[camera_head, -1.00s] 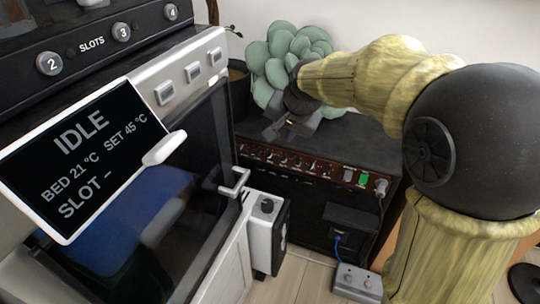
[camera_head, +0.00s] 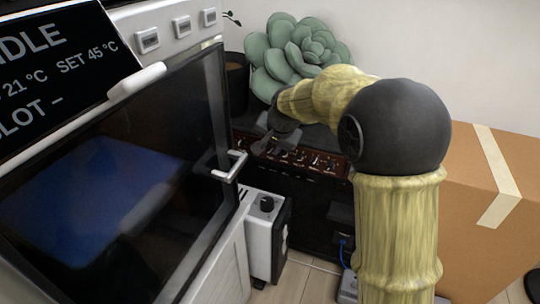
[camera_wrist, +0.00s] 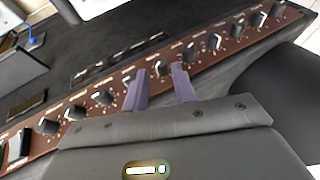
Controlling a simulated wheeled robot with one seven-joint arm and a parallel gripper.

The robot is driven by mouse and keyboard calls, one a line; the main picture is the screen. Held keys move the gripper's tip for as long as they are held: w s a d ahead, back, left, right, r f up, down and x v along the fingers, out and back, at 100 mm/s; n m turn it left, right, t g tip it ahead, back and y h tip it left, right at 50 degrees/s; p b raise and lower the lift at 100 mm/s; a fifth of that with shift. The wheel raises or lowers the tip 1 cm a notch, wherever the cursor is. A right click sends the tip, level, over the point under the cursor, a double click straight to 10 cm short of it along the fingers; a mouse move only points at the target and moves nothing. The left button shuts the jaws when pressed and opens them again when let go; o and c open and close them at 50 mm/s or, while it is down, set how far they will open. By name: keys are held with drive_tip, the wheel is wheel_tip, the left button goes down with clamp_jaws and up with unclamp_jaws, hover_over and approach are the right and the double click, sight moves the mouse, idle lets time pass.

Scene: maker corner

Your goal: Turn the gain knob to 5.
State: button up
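A dark amplifier has a red-brown control panel (camera_head: 318,160) carrying a row of black knobs. In the wrist view the panel (camera_wrist: 205,62) runs diagonally, with several knobs along it. The knob labels are too small to read, so I cannot tell which is the gain knob or where it points. My gripper (camera_wrist: 160,70) is open, its two purple-grey fingers apart and pointing at the panel. One small knob (camera_wrist: 161,68) shows in the gap between the fingertips; I cannot tell if they touch it. In the head view my gripper (camera_head: 272,142) is over the panel's left part.
A printer-like machine with a glass door (camera_head: 130,170) and white door handle (camera_head: 230,167) stands close on the left. A white and black box (camera_head: 265,230) is below the handle. A green succulent (camera_head: 295,52) is behind the amplifier. A cardboard box (camera_head: 490,200) stands right.

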drive_tip(key=shift+x, duration=1)
clamp_jaws()
drive_tip(key=shift+r+p, duration=0.3)
drive_tip(key=shift+p, duration=0.5)
drive_tip(key=h+p, duration=0.1)
drive_tip(key=p, duration=0.2)
drive_tip(key=g+h+p, duration=0.1)
drive_tip(key=p, duration=0.2)
drive_tip(key=shift+a+p, duration=0.25)
drive_tip(key=shift+p, duration=0.1)
drive_tip(key=h+p, duration=0.1)
drive_tip(key=p, duration=0.3)
drive_tip(key=shift+a+n+g+h+p, duration=0.15)
drive_tip(key=shift+n+g+h+p, duration=0.15)
drive_tip(key=shift+n+p, duration=0.1)
drive_tip(key=shift+w+f, duration=0.1)
drive_tip(key=shift+f, duration=0.1)
